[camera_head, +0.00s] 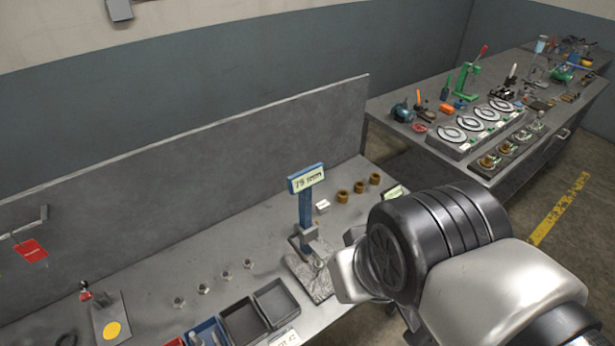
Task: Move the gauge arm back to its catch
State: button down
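A gauge stand with a blue post (306,207) and a "75 mm" sign (306,178) stands on a grey stone-like base (310,278) on the near bench. A grey block (305,234) sits low on the post. At the far left, a thin metal arm (28,225) with a red tag (32,251) shows in front of the back panel. I cannot tell which part is the gauge arm, and no catch can be made out. My arm fills the lower right, close to the stand's right side in the picture. My gripper is not visible.
Black trays (243,323) and a blue bin (207,334) lie at the bench front. Several small metal parts (226,275) and brass rings (359,187) stand on the bench. A plate with a yellow disc (112,330) is lower left. A crowded second bench (487,175) stands right.

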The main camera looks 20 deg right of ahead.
aim_at(308, 236)
jog(key=k+j, duration=0.25)
jog(key=j, duration=0.15)
jog(key=k+j, duration=0.2)
jog(key=j, duration=0.15)
jog(key=k+j, duration=0.25)
jog(key=j, duration=0.15)
jog(key=i+z, duration=0.05)
